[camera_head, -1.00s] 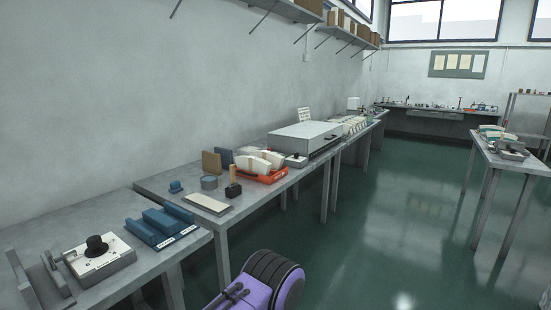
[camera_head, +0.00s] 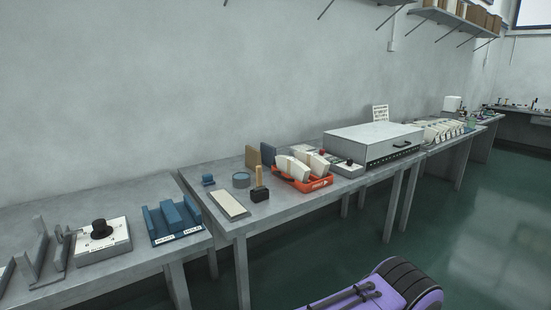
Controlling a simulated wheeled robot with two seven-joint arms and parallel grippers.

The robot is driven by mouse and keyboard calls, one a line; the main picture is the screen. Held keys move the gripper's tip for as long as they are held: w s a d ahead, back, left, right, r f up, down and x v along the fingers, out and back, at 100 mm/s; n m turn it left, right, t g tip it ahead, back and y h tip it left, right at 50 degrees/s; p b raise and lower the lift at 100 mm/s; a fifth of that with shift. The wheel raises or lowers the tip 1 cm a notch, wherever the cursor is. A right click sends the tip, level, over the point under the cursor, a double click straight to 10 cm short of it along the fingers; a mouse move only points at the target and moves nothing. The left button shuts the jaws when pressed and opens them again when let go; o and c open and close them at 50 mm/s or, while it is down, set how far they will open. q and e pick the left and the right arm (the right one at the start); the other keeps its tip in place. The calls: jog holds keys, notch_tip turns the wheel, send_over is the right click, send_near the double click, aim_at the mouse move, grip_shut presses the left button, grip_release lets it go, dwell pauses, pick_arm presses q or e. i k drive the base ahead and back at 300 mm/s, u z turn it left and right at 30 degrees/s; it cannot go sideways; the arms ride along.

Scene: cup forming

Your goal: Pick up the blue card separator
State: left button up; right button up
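Several blue pieces are in the head view, and I cannot tell for certain which is the card separator. A small blue block (camera_head: 208,180) lies near the back left of the middle bench. A blue upright panel (camera_head: 283,161) stands behind white curved pieces, beside a brown panel (camera_head: 254,158). A larger blue fixture with raised bars (camera_head: 173,222) sits on the left bench, with white labels along its front. Neither of my grippers is in view.
The middle bench (camera_head: 262,216) also holds a cream pad (camera_head: 229,205), a round blue-grey piece (camera_head: 241,180), a black block with a wooden handle (camera_head: 260,194), an orange tray (camera_head: 306,184) and a grey box (camera_head: 373,144). A knob box (camera_head: 101,240) stands on the left bench. Open floor lies right.

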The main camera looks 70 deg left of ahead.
aim_at(267, 153)
jog(key=u, duration=0.45)
jog(key=i, duration=0.75)
jog(key=u, duration=0.7)
